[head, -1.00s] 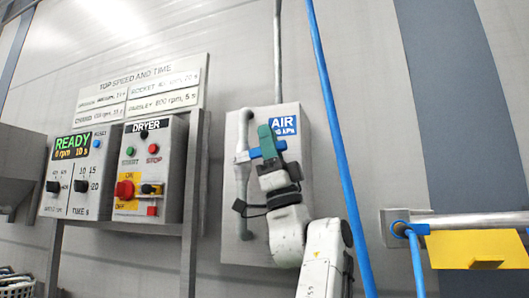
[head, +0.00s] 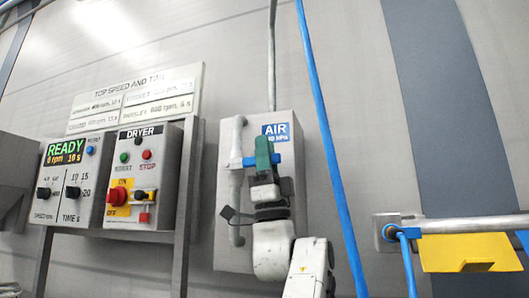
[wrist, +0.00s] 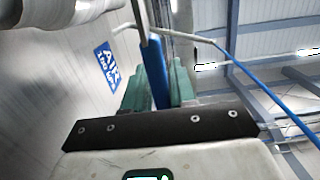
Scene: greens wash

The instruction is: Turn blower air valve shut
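The blue air valve handle (head: 249,161) lies roughly level across the grey vertical pipe (head: 236,190) on the grey panel under the blue AIR sign (head: 276,131). My gripper (head: 264,155) has green fingers at the handle, and a bit of blue shows on both sides of them. In the wrist view the handle (wrist: 156,72) runs between the two green fingers (wrist: 157,92), which sit close against its sides. The fingers hide the handle's middle part in the head view.
The dryer box (head: 143,175) with its red knob and the READY speed box (head: 70,180) stand left of the valve panel. A blue hose (head: 327,140) hangs just right of it. A yellow plate (head: 470,253) on a rail is at the lower right.

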